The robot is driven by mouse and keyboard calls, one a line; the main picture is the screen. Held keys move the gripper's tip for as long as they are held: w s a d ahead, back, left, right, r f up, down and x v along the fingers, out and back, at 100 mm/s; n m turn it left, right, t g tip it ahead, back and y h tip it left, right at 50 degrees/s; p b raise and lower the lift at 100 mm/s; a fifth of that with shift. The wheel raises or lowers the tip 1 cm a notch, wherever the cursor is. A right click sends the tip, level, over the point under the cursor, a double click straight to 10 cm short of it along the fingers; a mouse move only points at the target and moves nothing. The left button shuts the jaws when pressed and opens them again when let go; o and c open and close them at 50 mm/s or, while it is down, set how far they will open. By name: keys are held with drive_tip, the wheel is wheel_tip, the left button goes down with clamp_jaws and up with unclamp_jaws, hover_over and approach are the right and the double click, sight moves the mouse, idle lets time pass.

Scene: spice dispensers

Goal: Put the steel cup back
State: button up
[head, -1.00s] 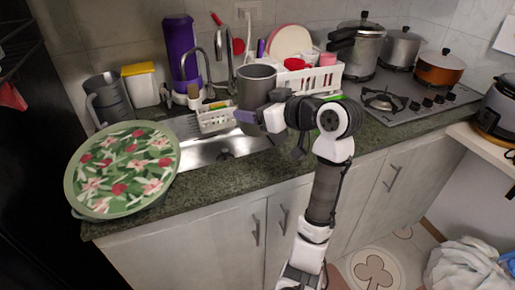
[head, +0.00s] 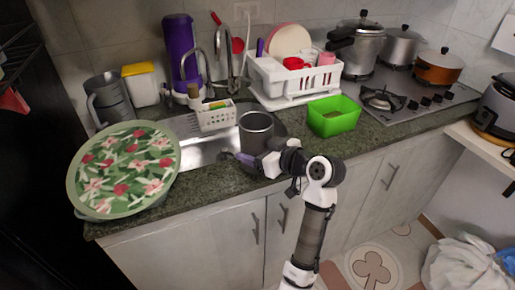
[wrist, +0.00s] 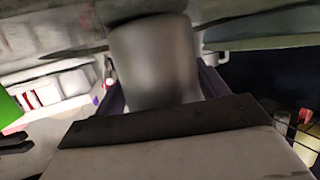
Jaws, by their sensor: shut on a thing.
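The steel cup (head: 257,131) is grey, upright and open at the top, with a dark inside. In the head view it stands out at the right part of the sink (head: 200,150), near the front counter edge. My gripper (head: 248,157) is shut on the cup low on its body. In the wrist view the cup (wrist: 155,62) sits between my two dark fingers. I cannot tell whether the cup's base touches anything; my gripper partly hides it.
A green bin (head: 333,117) and a white dish rack (head: 292,78) stand to the right and behind. A white sponge caddy (head: 216,116) and the faucet (head: 230,65) are behind the cup. A floral round lid (head: 125,168) covers the left counter.

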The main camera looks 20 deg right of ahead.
drive_tip(key=shift+f, duration=0.15)
drive_tip(key=o, duration=1.3)
drive_tip(key=shift+o, duration=0.2)
drive_tip(key=shift+r, duration=0.25)
drive_tip(key=b+v, duration=0.2)
drive_tip(key=v, duration=1)
